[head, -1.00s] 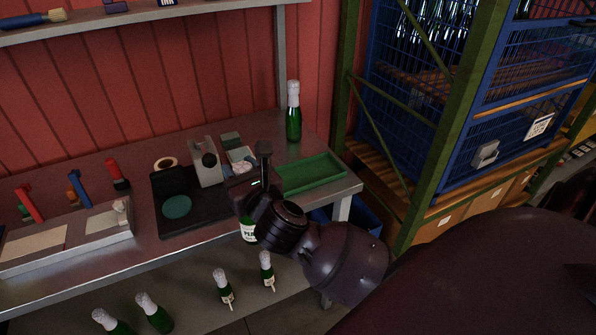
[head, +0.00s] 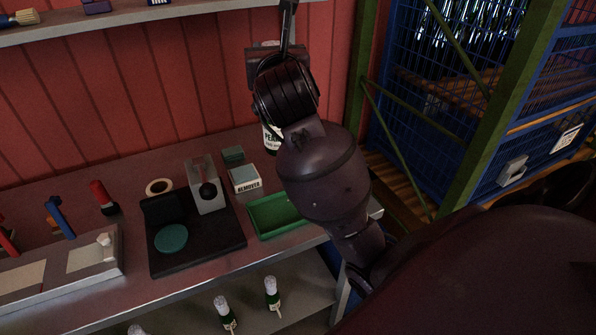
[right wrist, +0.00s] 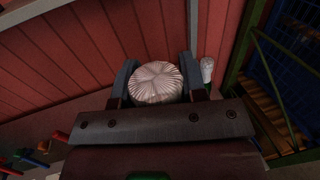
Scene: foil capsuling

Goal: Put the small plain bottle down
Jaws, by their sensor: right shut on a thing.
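My right gripper (right wrist: 157,82) is shut on a bottle, with one finger on each side of its pale, pleated top (right wrist: 155,82) in the right wrist view. In the head view, a strip of this bottle (head: 271,139) with a white lettered label shows below the gripper, over the back of the bench. My own arm hides the rest, and I cannot tell whether its base touches the bench (head: 130,180). Another bottle with a whitish top (right wrist: 207,70) stands to the right of the held one in the right wrist view. My left gripper is out of view.
A green tray (head: 262,233) lies at the bench's right end. Left of it are a remover box (head: 243,178), a grey device (head: 206,185) on a black base, and a tape roll (head: 159,187). Several bottles stand on the lower shelf (head: 300,295). A red wall closes off the back.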

